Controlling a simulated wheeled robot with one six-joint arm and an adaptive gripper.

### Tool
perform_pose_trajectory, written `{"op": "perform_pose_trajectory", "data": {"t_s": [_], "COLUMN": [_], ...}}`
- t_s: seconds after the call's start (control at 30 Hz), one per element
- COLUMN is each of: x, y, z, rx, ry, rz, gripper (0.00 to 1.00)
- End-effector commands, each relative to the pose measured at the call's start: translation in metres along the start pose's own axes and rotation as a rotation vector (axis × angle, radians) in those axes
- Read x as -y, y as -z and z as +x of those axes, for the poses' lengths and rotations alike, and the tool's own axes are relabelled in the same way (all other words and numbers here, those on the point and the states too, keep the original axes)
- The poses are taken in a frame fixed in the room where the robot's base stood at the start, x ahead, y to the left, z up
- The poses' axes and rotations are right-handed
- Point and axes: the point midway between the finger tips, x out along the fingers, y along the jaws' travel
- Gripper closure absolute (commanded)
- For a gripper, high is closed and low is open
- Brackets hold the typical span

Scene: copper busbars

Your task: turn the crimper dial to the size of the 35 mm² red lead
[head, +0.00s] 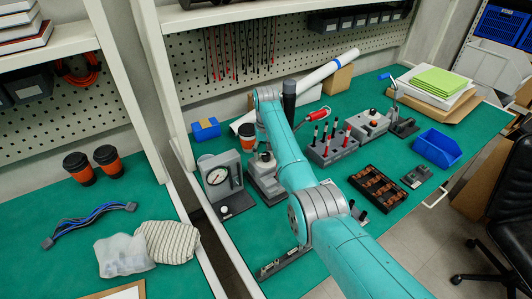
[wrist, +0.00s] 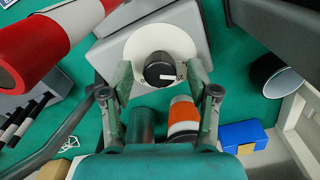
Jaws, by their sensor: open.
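The dial (wrist: 158,70) is a round black knob with a white pointer bar, on a white disc (wrist: 181,44) on a grey block. The bar points right in the wrist view. Red and black leads (head: 240,50) hang on the pegboard; I cannot tell which is 35 mm².
A gauge stand (head: 218,178) is close on the left of the crimper. A cup (head: 247,137) and a blue box (head: 206,129) are behind it. A grey rack (head: 331,150) with red-and-black pieces is on the right. A red handle (wrist: 32,45) is near my gripper.

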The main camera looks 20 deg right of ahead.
Motion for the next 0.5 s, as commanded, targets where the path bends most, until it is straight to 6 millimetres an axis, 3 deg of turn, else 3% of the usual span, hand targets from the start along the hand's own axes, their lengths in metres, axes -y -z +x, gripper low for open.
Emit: {"op": "perform_pose_trajectory", "data": {"t_s": [0.17, 0.4, 0.5], "x": [0.0000, 0.0000, 0.0000], "y": [0.0000, -0.0001, -0.0001], "z": [0.0000, -0.0001, -0.0001], "rx": [0.000, 0.000, 0.000], "ry": [0.000, 0.000, 0.000], "rz": [0.000, 0.000, 0.000], "gripper": [0.40, 1.00, 1.00]}}
